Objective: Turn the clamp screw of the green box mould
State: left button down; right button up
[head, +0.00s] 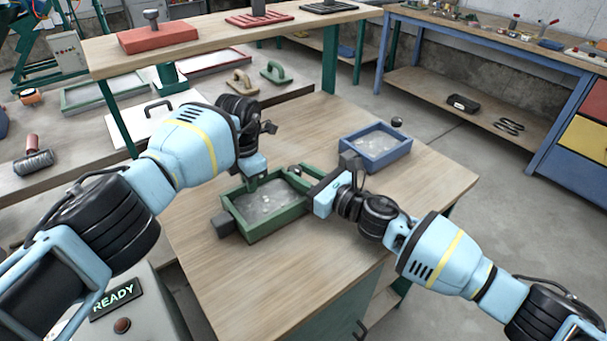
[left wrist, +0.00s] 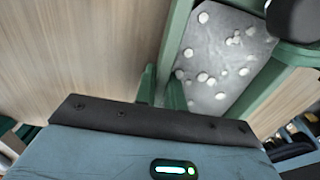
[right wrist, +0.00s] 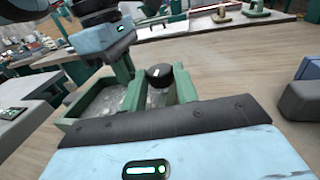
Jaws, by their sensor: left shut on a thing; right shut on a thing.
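The green box mould (head: 281,227) stands on the wooden table, filled with a grey mix with pale lumps. My left gripper (head: 254,183) comes down from above and is shut on the mould's far side wall; the left wrist view shows that wall (left wrist: 177,38) at its fingers (left wrist: 160,88). My right gripper (head: 303,180) reaches in low from the right at the mould's far right corner. In the right wrist view its green fingers (right wrist: 160,90) stand either side of the black clamp screw knob (right wrist: 160,71) and are shut on it. The screw's shaft is hidden.
A blue box mould (head: 390,156) with grey filling stands behind my right gripper, close to its wrist. A raised shelf (head: 205,52) with red pieces runs along the back left. The table's front (head: 270,300) is clear. A console reading READY (head: 120,295) stands at lower left.

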jog(key=m+t+h, duration=0.3)
jog(key=h, duration=0.1)
jog(key=shift+s+a, duration=0.3)
jog(key=shift+a, duration=0.05)
jog(key=shift+s+a+m+t+h, duration=0.15)
jog(key=shift+m+t+h, duration=0.35)
jog(key=shift+m+h, duration=0.7)
jog(key=shift+w+a+m+t+h, duration=0.15)
jog(key=shift+m+t+h, duration=0.5)
jog(key=shift+h, duration=0.95)
jog(key=shift+s+m, duration=0.1)
jog(key=shift+m, duration=0.15)
jog(key=o, duration=1)
jog(key=shift+s, duration=0.1)
jog(key=s, duration=0.4)
jog(key=s+d, duration=0.1)
jog(key=s, duration=0.2)
jog(key=s+d, duration=0.1)
jog(key=s, duration=0.3)
jog(key=shift+s, duration=0.3)
